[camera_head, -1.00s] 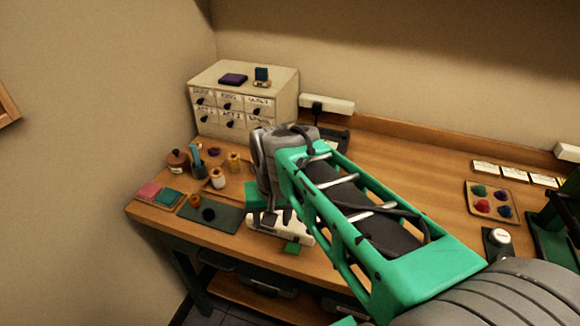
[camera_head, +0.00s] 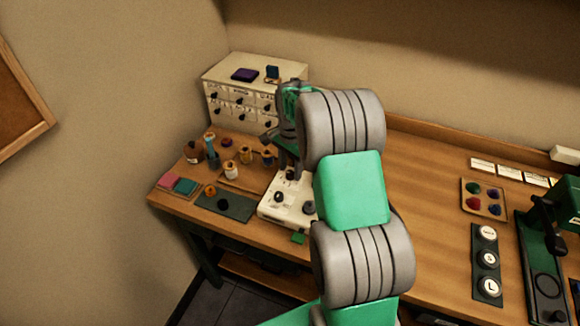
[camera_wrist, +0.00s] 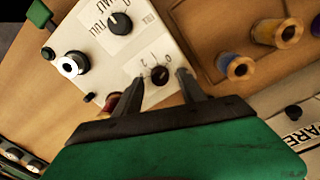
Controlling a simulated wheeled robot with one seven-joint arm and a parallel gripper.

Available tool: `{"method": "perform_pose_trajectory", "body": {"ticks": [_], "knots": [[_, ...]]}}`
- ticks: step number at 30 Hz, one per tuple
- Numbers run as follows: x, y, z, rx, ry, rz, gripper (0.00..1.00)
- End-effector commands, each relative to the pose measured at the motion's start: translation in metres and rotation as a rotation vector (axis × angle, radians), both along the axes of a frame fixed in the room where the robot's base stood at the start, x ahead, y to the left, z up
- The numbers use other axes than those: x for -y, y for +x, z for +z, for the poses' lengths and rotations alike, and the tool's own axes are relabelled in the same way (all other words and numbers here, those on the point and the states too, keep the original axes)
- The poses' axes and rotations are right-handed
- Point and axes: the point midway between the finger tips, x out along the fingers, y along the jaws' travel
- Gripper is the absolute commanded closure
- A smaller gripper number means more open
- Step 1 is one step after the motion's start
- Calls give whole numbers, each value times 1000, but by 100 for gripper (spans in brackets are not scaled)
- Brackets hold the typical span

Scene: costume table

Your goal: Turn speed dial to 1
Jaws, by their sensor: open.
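A cream machine panel (camera_wrist: 108,52) carries two dark dials. The dial with small numbers around it (camera_wrist: 159,75) sits between my fingertips; its printed marks look like 0, 1 and 2, and its exact setting is too small to read. The second dial (camera_wrist: 120,23), with larger printed words around it, is up and left. My gripper (camera_wrist: 160,78) is open, with one finger on each side of the numbered dial; I cannot tell if either touches it. In the head view the cream machine (camera_head: 284,211) stands on the table, partly hidden by my arm.
Several thread spools (camera_head: 232,169) stand left of the machine. A dark green mat (camera_head: 236,207) lies at the front left. A drawer cabinet (camera_head: 238,118) stands behind.

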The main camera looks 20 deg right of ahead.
Motion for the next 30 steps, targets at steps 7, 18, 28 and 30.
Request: {"method": "perform_pose_trajectory", "body": {"ticks": [7, 18, 28, 30], "knots": [[0, 0, -10, 1, -1, 1, 52], [0, 0, -10, 1, -1, 2, 74], [0, 0, -10, 2, 0, 1, 100], [0, 0, -10, 2, 0, 1, 100]]}}
